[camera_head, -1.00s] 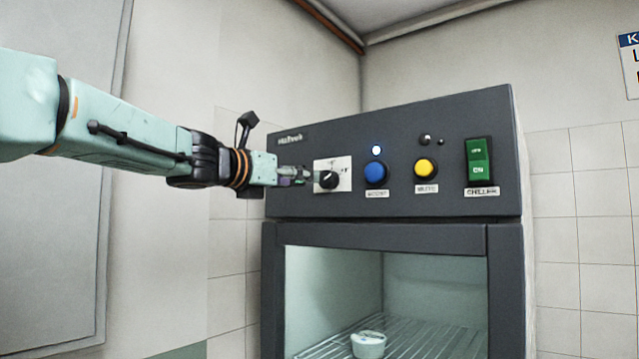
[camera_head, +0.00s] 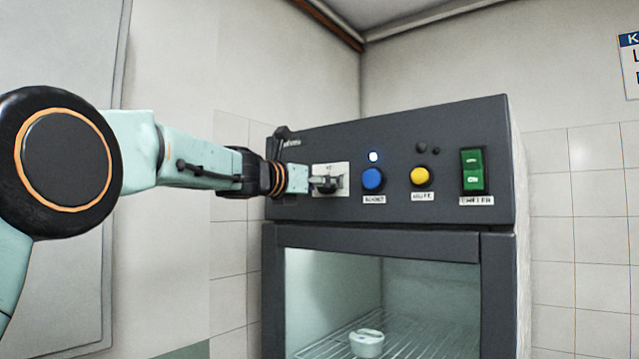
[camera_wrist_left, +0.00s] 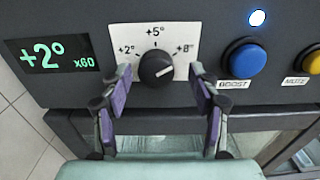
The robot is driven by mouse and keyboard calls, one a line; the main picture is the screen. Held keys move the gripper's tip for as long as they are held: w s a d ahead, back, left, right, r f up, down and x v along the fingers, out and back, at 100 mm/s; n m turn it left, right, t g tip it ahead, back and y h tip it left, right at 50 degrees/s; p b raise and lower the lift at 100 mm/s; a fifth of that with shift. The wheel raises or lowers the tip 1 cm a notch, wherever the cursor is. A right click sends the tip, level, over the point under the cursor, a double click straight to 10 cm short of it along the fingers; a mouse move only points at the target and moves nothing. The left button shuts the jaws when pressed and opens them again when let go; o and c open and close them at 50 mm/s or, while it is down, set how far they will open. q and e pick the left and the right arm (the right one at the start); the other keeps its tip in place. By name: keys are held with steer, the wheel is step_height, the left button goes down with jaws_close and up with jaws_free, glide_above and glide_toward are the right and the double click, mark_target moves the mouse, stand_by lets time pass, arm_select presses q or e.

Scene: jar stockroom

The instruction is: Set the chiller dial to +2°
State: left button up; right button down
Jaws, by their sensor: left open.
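The chiller dial (camera_wrist_left: 157,68) is a round black knob on a white plate (camera_wrist_left: 181,40) marked +2°, +5° and +8°. Its light pointer mark is too small to read surely. A display (camera_wrist_left: 52,56) left of the plate reads +2° x60 in green. My left gripper (camera_wrist_left: 160,74) is open, with one finger on each side of the dial. I cannot tell whether the fingers touch it. In the head view my left gripper (camera_head: 318,184) is at the white plate (camera_head: 343,171) and largely hides the dial.
Right of the dial are a blue button (camera_head: 373,180), a yellow button (camera_head: 419,177) and a green switch (camera_head: 473,171). A lit indicator (camera_head: 374,156) is above the blue button. Below, the chiller's glass front shows a white tub (camera_head: 367,345) on a wire rack.

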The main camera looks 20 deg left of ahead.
arm_select(q)
steer(key=shift+w+a+f, duration=0.25)
steer(key=shift+w, duration=0.15)
steer(key=c, duration=0.4)
steer(key=shift+c, duration=0.7)
steer(key=shift+d+r, duration=0.1)
steer(key=shift+d, duration=0.1)
steer(key=c, duration=0.3)
steer(key=shift+a, duration=0.15)
steer(key=c, duration=0.3)
